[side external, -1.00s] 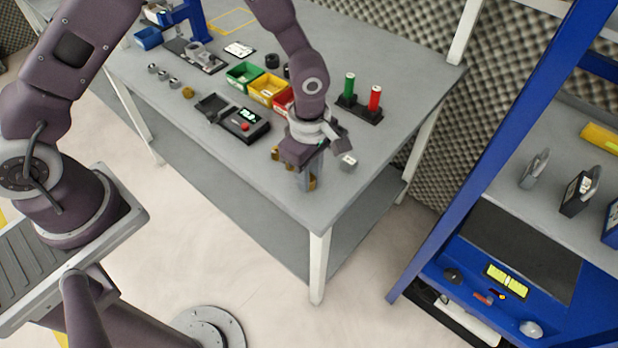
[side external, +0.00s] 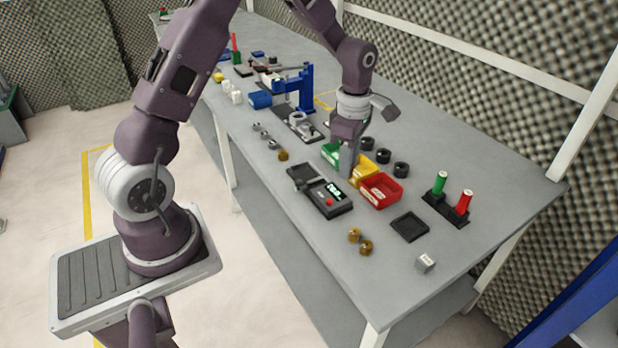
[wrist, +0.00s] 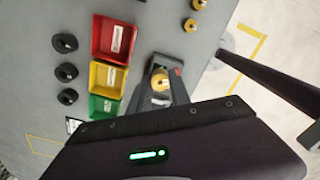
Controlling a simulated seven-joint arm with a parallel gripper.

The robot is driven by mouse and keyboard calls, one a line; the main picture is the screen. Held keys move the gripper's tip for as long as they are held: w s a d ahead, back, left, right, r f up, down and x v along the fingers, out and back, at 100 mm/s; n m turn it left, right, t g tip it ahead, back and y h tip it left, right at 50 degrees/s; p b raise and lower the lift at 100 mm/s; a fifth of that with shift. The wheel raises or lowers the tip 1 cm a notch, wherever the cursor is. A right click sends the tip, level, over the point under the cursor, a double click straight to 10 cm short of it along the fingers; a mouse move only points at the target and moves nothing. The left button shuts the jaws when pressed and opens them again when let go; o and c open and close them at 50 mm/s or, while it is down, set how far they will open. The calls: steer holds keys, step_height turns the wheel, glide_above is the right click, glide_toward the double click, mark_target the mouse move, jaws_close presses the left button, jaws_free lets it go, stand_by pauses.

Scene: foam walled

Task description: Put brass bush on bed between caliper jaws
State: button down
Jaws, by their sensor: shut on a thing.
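My gripper (side external: 347,172) is shut on a brass bush (wrist: 160,80), held between its fingers in the wrist view; the side external view hides it. The gripper is above the table, close to the green and yellow bins and the digital readout box (side external: 328,198). A dark base with silvery metal parts (side external: 303,126), possibly the caliper, lies farther left along the table by the blue press; I cannot make out its jaws or bed. Two other brass pieces (side external: 360,242) stand at the near right, and another (side external: 283,155) is left of the readout box.
Green (side external: 331,153), yellow (side external: 361,168) and red (side external: 380,190) bins stand close to the gripper. Several black rings (side external: 384,156) are behind them. The blue press (side external: 300,88) rises farther left. A black tray (side external: 408,227) and small metal block (side external: 425,262) lie right.

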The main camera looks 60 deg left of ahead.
mark_target(305, 176)
steer(key=s+a+n, duration=0.3)
steer(key=a+n, duration=0.1)
steer(key=a, duration=1)
steer(key=f, duration=0.9)
steer(key=shift+w+a+f, duration=0.15)
steer(key=shift+a+f, duration=0.05)
steer(key=shift+f, duration=0.05)
steer(key=c, duration=1.5)
jaws_free()
steer(key=shift+f, duration=0.1)
